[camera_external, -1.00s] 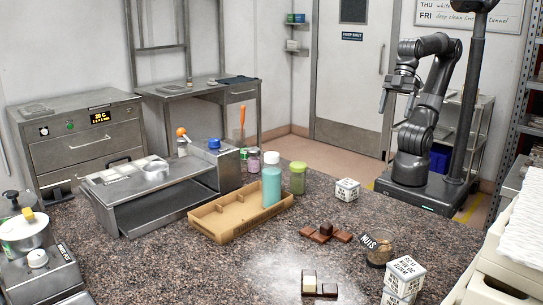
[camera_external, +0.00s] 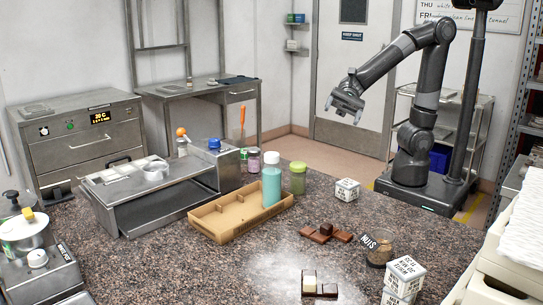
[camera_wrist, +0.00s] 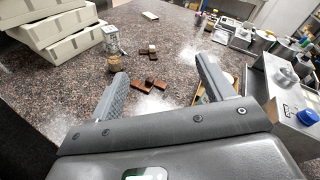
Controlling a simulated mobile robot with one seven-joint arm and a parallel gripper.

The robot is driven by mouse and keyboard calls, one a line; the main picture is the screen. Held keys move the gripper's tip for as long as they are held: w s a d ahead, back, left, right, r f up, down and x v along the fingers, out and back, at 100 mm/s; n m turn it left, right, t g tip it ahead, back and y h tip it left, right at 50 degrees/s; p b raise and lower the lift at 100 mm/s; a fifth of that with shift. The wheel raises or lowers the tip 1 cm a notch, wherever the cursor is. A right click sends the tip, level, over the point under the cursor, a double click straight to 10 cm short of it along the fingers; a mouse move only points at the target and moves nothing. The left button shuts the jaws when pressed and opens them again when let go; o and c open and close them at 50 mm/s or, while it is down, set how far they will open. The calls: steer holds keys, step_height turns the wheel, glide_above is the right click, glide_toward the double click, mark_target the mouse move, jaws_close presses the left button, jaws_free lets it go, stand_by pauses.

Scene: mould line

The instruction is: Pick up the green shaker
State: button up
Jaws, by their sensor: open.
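The green shaker (camera_external: 298,178), a small olive-green jar with a green lid, stands upright on the speckled counter in the external view. It is just right of a teal bottle (camera_external: 271,187) with a white cap. My gripper (camera_external: 343,112) is above and behind it, to its right in the picture, well apart from it. In the wrist view, my gripper (camera_wrist: 163,66) has its two fingers spread with nothing between them. I cannot make out the shaker there; the right finger covers part of that area.
A white lettered cube (camera_external: 346,190) stands right of the shaker. Stacked cream trays (camera_wrist: 55,30) stand beyond.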

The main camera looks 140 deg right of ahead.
mark_target(293, 177)
steer(key=w+d+f+m+t+h, duration=0.2)
steer(key=d+m+t+h, duration=0.25)
steer(key=d+m, duration=0.6)
steer(key=f, duration=0.6)
steer(key=f+n, duration=0.1)
steer(key=f, duration=0.5)
steer(key=f+n+g, duration=0.1)
steer(key=f, duration=0.6)
steer(key=shift+s+d+f+h, duration=0.1)
steer(key=shift+s+d+h, duration=0.05)
steer(key=shift+d+h, duration=0.2)
steer(key=w, duration=0.7)
steer(key=shift+w+a, duration=0.25)
steer(key=shift+a, duration=0.15)
steer(key=c, duration=1.1)
